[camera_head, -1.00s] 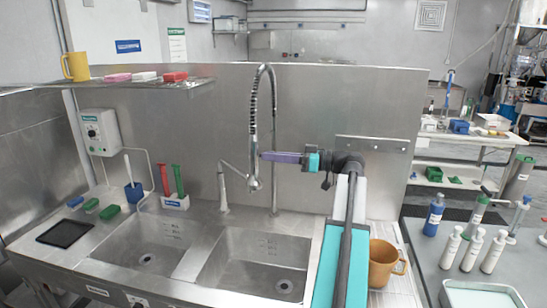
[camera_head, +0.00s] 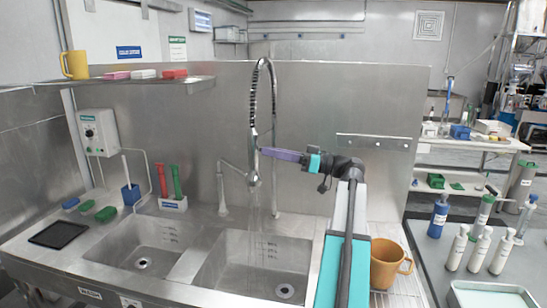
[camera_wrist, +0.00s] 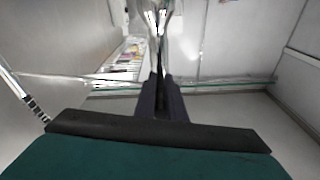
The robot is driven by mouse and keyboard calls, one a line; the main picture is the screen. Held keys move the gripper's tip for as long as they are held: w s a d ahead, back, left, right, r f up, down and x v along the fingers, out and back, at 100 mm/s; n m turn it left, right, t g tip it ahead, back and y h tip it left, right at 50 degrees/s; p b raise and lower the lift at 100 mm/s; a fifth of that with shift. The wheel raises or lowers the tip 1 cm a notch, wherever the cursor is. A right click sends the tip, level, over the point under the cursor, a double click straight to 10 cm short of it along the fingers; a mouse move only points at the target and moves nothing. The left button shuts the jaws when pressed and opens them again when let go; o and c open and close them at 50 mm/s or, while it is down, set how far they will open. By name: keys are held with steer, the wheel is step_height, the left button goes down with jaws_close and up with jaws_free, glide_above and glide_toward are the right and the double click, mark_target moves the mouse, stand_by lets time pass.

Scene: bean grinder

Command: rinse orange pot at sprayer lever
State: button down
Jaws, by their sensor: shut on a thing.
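The orange pot (camera_head: 384,268) stands upright on the ribbed drainboard, right of the right basin and beside my arm. The sprayer (camera_head: 253,178) hangs from a coiled spring hose over the right basin. My gripper (camera_head: 265,152) reaches in from the right at the sprayer and is shut on its lever. In the wrist view, my dark fingers (camera_wrist: 161,98) close around the thin chrome sprayer lever (camera_wrist: 158,40). The lever's grip end is hidden between the fingers. Thin, faint streaks of water fall below the sprayer into the right basin (camera_head: 225,275).
The left basin (camera_head: 125,260) is empty. A tall tap (camera_head: 222,190) stands between the basins at the back. Red and green brushes (camera_head: 172,190) stand in a holder behind the left basin. Several bottles stand on the side table (camera_head: 428,258) at right.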

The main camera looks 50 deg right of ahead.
steer(key=c, duration=1.8)
jaws_free()
steer(key=shift+d, duration=0.1)
steer(key=b+v, duration=0.4)
steer(key=v, duration=0.9)
steer(key=shift+s+d+f, duration=0.1)
steer(key=shift+s+d, duration=0.1)
steer(key=shift+s, duration=0.15)
